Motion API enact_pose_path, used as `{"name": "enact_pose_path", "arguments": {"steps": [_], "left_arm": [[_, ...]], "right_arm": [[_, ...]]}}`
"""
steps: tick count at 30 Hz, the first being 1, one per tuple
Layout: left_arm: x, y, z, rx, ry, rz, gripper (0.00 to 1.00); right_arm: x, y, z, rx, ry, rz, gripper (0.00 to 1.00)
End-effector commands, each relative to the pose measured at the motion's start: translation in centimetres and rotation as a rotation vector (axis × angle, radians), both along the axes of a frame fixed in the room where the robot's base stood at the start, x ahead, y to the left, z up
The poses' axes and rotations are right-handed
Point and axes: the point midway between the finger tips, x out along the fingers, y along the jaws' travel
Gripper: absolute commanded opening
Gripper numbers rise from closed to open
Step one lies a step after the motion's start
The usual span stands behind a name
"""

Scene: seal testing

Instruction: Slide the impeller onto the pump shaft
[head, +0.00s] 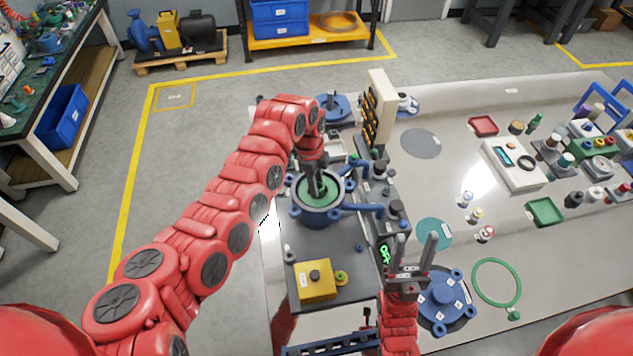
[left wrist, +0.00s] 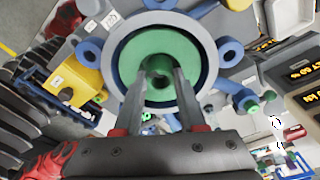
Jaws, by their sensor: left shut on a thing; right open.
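The blue pump housing (head: 316,213) stands on a dark plate on the bench. The green impeller (head: 311,195) is a disc with a raised hub and lies inside the round opening of the housing. In the left wrist view the impeller (left wrist: 147,88) sits within the grey rim of the housing (left wrist: 120,35). My left gripper (head: 317,190) points down into the housing and is shut on the impeller's hub. Its fingers (left wrist: 160,88) flank the hub. The pump shaft is hidden. My right gripper (head: 413,255) is open and empty, pointing up over the bench's front.
A yellow box (head: 315,281) stands on the plate in front of the housing. A blue flanged cover (head: 443,298) and a green ring (head: 497,283) lie at front right. A tall gauge panel (head: 378,108) stands behind. Blue pipes (head: 362,210) leave the housing to the right.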

Motion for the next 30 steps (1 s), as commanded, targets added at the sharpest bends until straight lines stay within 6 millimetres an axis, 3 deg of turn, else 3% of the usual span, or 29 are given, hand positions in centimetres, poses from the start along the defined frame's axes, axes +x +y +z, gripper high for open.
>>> {"name": "enact_pose_path", "arguments": {"steps": [30], "left_arm": [[0.07,0.04,-0.39,0.0,-0.002,0.001,0.0]], "right_arm": [[0.0,0.0,-0.69,0.0,0.0,0.0,0.5]]}}
